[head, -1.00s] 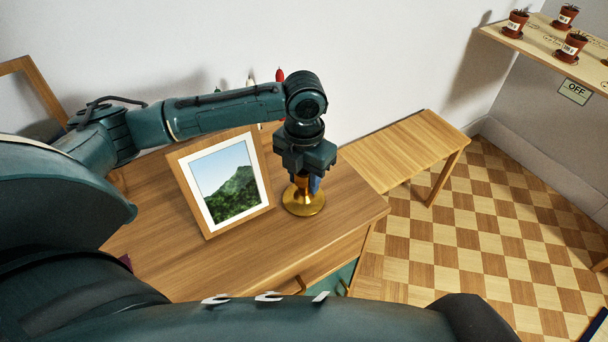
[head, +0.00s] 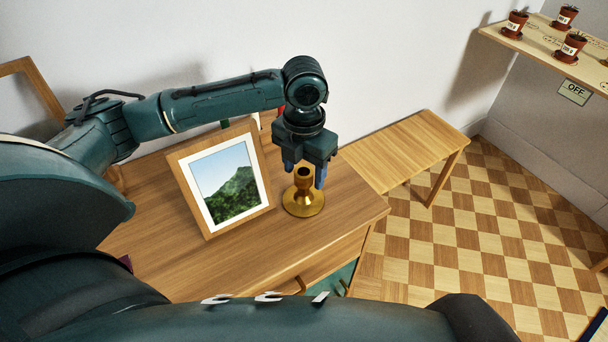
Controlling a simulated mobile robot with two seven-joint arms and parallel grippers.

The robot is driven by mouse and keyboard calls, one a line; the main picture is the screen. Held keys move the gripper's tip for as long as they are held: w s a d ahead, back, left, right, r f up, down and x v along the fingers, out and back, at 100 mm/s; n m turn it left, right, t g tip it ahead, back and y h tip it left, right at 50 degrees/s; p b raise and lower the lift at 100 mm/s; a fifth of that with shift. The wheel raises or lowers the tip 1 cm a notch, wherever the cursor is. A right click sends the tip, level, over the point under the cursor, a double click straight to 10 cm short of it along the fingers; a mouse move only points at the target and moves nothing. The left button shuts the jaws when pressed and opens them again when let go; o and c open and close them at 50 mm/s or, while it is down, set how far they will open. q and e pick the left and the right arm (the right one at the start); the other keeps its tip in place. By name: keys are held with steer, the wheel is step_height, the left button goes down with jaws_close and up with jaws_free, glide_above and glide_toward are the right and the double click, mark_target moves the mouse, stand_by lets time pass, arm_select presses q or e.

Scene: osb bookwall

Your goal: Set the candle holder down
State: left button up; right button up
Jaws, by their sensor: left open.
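The brass candle holder (head: 303,201) stands upright on the wooden dresser top (head: 255,255), near its right end and just right of the picture frame. My left gripper (head: 304,178) is directly above it, pointing down. Its two blue-tipped fingers are spread apart, one on each side of the holder's upper socket, with visible gaps. The gripper is open and holds nothing. My right gripper is not in view.
A framed mountain picture (head: 225,185) stands close to the left of the holder. A lower wooden bench (head: 400,150) adjoins the dresser at the right. Potted plants (head: 516,23) stand on a far shelf. The dresser's front area is clear.

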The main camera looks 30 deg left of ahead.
arm_select(q)
step_height(320, 180, up, 10)
steer(key=shift+f, duration=0.2)
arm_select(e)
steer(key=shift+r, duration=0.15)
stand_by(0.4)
